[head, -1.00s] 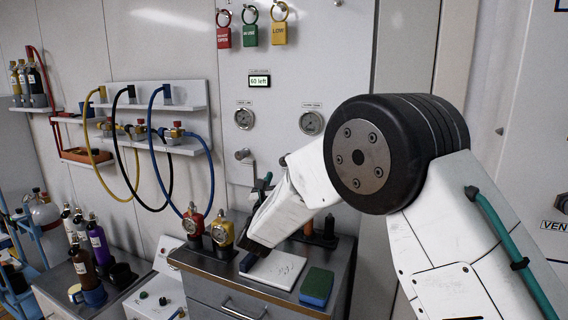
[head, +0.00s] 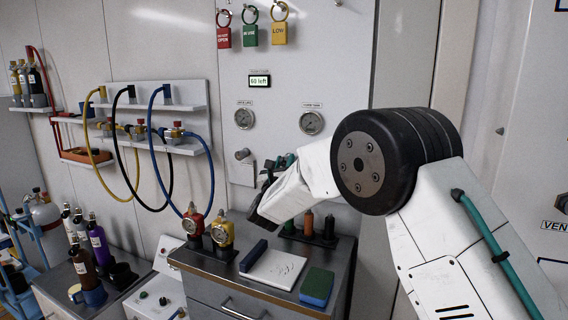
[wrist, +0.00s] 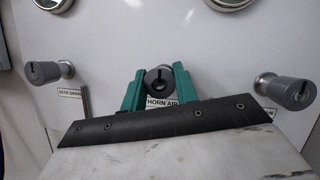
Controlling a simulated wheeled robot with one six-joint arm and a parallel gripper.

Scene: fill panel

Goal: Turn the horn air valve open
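The horn air valve (wrist: 158,79) is a dark round knob with a slot in its face, low on the white panel. Its "HORN AIR" label (wrist: 162,103) shows just below it in the wrist view. My gripper (wrist: 158,76) has its two green fingers apart, one on each side of the knob in that view. I cannot tell whether they touch it or how much depth lies between. In the head view my gripper (head: 272,168) is in front of the panel's lower part, and my arm hides the horn air valve.
Similar knobs flank the valve, one left (wrist: 49,72) with a partly hidden label, one right (wrist: 286,91). Gauges (head: 311,123) sit above. Below is a bench with a white pad (head: 274,268), a blue-green sponge (head: 317,287) and yellow-topped regulator (head: 222,231).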

